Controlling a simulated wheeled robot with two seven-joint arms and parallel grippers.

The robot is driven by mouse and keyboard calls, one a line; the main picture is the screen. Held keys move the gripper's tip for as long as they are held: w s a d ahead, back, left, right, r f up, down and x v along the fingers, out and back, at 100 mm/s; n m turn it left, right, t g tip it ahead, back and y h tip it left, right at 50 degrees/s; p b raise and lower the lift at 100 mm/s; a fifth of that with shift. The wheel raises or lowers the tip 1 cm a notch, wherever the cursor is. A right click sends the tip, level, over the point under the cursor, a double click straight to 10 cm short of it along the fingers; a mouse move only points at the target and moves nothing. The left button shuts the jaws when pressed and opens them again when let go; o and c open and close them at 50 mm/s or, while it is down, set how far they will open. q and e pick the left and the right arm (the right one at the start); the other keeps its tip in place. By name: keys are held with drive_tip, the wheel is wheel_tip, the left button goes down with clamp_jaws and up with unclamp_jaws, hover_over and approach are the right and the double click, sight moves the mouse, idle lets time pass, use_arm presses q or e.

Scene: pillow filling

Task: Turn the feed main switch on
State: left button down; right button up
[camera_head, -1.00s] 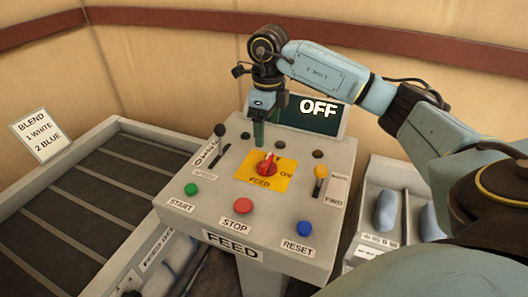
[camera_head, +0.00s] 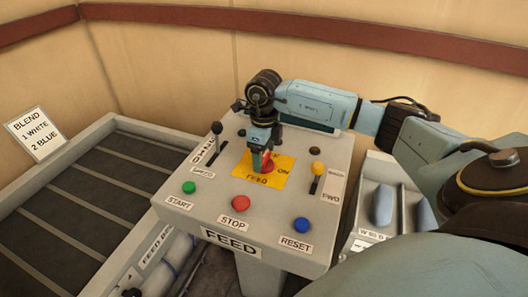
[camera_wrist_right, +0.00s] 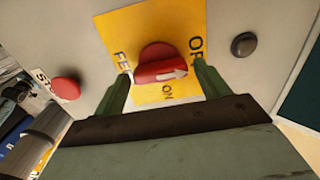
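The feed main switch is a red rotary knob (camera_head: 269,162) on a yellow plate (camera_head: 281,176) in the middle of the grey FEED panel. In the wrist view the knob (camera_wrist_right: 158,66) has a white arrow pointing right, toward the side with the partly seen OFF label; ON is below it. My right gripper (camera_head: 263,163) is down at the knob. In the wrist view its green fingers (camera_wrist_right: 161,72) are spread on either side of the knob, with visible gaps, so it appears open around it. My left gripper is not in view.
Green START (camera_head: 189,188), red STOP (camera_head: 240,203) and blue RESET (camera_head: 301,225) buttons line the panel's front. A black-knobbed speed lever (camera_head: 216,128) stands left and a yellow-knobbed lever (camera_head: 317,168) right. My right arm covers most of the display behind.

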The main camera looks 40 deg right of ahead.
drive_tip(key=c, duration=0.7)
drive_tip(key=m, duration=0.6)
drive_tip(key=shift+m, duration=0.4)
drive_tip(key=m+p, duration=0.1)
drive_tip(key=m, duration=0.4)
drive_tip(key=shift+r, duration=0.1)
drive_tip(key=m+p, duration=0.1)
drive_tip(key=m, duration=0.5)
drive_tip(key=shift+p, duration=0.3)
drive_tip(key=o, duration=1)
drive_tip(key=shift+c, duration=0.2)
